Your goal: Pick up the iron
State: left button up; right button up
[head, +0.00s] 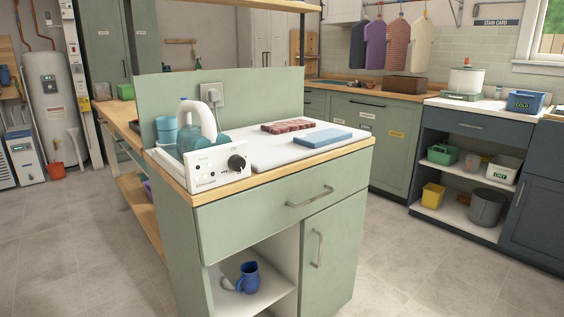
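On the left of the green island's top stands a white curved, handle-like piece (203,119) above teal parts (213,139). I cannot tell whether this is the iron. A white control box (218,168) with a black knob stands in front of it and hides its lower part. Neither of my grippers is in view.
The green island (283,203) has a white board (258,155) on top, with a red patterned folded cloth (287,126) and a blue one (321,138). A blue jug (248,277) stands on its open shelf. Grey floor (400,260) is clear to the right.

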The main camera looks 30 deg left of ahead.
aim_at(190, 137)
jog(key=u, duration=1.35)
